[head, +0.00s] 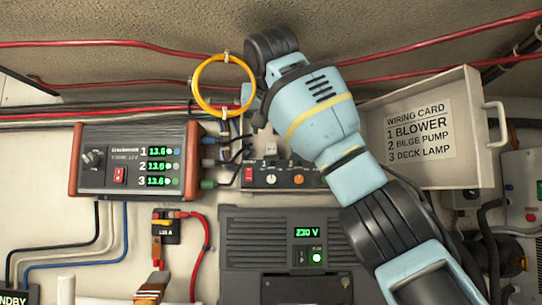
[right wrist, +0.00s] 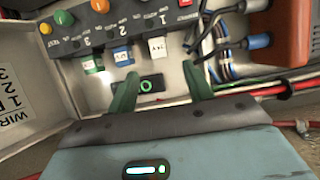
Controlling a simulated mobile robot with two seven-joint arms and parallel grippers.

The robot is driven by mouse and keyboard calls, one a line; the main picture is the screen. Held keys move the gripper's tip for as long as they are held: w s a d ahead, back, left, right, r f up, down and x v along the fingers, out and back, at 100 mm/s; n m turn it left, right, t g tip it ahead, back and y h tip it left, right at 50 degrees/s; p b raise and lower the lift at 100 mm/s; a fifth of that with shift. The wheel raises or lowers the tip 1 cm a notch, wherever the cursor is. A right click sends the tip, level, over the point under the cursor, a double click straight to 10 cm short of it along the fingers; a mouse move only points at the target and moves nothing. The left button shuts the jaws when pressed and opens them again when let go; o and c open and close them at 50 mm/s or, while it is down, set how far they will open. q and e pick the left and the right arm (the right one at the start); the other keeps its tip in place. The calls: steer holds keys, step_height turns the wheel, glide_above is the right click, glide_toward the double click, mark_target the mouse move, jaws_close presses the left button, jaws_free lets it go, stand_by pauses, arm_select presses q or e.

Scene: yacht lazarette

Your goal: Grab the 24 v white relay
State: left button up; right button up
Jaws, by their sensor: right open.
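The white relay (right wrist: 158,48) is a small block with a 24 V-style label, plugged in below the switch row in the right wrist view. It also shows in the head view (head: 271,148), just above the switch panel. A blue relay (right wrist: 122,55) and a green one (right wrist: 92,62) stand beside it. My right gripper (right wrist: 160,71) is open, its two green fingers pointing toward the relay row, with the white relay beyond the gap between their tips. Nothing is between the fingers in contact. In the head view the arm hides the fingers and other relays. My left gripper is not in view.
The switch panel (head: 281,177) borders the relays. The wiring card tray (head: 478,125) stands right of my arm. A three-display unit (head: 132,160) with cables sits left. A yellow ring (head: 224,85) is close to my wrist. Red cables (head: 120,43) run across the top.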

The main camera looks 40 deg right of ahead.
mark_target(271, 145)
steer(key=shift+s+a, duration=0.1)
steer(key=shift+s, duration=0.05)
steer(key=shift+x, duration=3.95)
steer(key=shift+r, duration=0.1)
steer(key=shift+s, duration=0.1)
steer(key=shift+c, duration=0.3)
steer(key=c, duration=0.9)
steer(key=shift+c, duration=0.5)
steer(key=shift+r, duration=0.2)
steer(key=shift+a+r, duration=0.1)
steer(key=shift+r, duration=0.45)
